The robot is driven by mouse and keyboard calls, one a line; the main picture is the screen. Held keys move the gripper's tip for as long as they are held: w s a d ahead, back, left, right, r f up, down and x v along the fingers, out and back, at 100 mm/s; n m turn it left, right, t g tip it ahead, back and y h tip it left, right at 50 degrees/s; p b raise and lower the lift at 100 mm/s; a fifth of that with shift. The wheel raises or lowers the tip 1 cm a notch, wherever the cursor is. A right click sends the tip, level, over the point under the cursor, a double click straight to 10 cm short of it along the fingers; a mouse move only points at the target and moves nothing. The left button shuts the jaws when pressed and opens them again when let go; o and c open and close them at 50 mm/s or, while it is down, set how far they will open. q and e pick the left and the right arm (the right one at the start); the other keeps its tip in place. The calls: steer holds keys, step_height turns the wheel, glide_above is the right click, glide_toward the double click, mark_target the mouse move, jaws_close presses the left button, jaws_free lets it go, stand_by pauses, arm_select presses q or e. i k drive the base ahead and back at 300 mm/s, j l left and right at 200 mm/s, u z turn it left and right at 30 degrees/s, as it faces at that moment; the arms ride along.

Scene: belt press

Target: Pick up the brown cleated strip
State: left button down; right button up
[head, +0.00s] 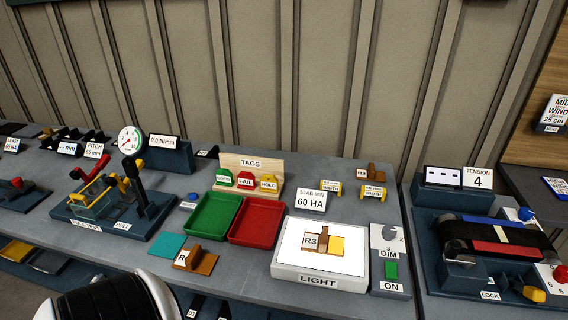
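Brown pieces with an upright cleat show in three places in the head view. One brown cleated strip (204,264), with a white label beginning with R, lies on the bench in front of the green and red trays. A second brown piece (323,232), labelled R3, lies on the lit top of the light box and overlaps a yellow-tan patch. A third, small brown piece (376,172) stands at the back of the bench. I cannot tell which one the task names. Neither gripper shows; a black and white rounded part of mine fills the lower left.
The light box (315,282) stands at the front, with a dimmer panel (390,284) beside it. Green (213,228) and red (258,219) trays lie behind the front strip, and a teal pad (167,245) lies beside it. A pull-test rig (112,208) stands left, a belt press (492,243) right.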

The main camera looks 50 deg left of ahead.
mark_target(322, 243)
steer(key=u, duration=1.15)
